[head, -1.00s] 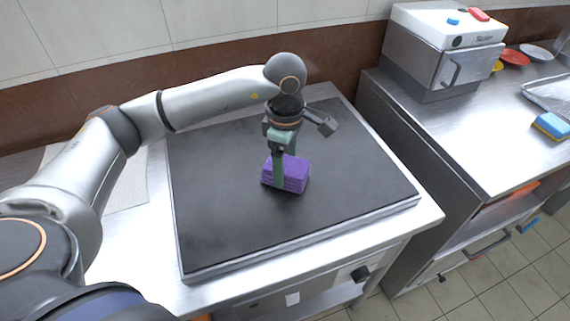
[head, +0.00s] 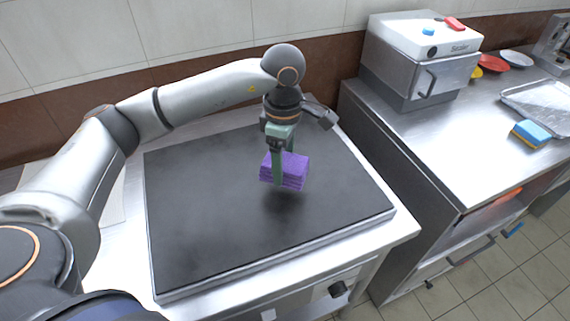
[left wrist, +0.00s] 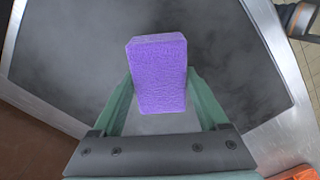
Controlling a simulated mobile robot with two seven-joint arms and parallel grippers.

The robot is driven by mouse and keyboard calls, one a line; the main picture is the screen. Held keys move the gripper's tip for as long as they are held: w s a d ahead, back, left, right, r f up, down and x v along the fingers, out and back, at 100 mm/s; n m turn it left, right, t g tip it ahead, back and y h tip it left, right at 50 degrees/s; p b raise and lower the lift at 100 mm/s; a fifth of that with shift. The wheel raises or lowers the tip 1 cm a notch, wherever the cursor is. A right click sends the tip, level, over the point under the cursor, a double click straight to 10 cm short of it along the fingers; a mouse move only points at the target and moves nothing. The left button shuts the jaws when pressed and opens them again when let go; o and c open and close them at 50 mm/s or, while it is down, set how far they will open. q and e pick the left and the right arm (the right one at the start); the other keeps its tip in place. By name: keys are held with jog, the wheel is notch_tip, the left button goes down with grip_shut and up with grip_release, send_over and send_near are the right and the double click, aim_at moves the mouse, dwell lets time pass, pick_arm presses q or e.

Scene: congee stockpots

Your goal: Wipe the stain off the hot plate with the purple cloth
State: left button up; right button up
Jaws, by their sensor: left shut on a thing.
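The purple cloth (head: 290,171), a folded block, is held between the green fingers of my left gripper (head: 277,178). It also shows in the left wrist view (left wrist: 158,75) between both fingers (left wrist: 159,90). The cloth hangs a little above the hot plate (head: 210,215), with a dark shadow on the plate below it. The hot plate is a wide dark slab with a metal rim. Its surface (left wrist: 80,50) looks smudged and cloudy; I cannot make out a distinct stain. My right gripper is not in view.
A steel counter (head: 440,130) stands to the right, across a gap. It bears a white-topped machine (head: 420,55), a blue and yellow sponge (head: 531,133), a metal tray (head: 540,98) and small plates (head: 493,62). A tiled wall (head: 200,30) is behind the hot plate.

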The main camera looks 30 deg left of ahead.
pick_arm(q)
notch_tip(320, 180, up, 2)
jog(key=shift+p, duration=0.45)
jog(key=shift+r+p, duration=0.5)
jog(key=shift+r, duration=0.65)
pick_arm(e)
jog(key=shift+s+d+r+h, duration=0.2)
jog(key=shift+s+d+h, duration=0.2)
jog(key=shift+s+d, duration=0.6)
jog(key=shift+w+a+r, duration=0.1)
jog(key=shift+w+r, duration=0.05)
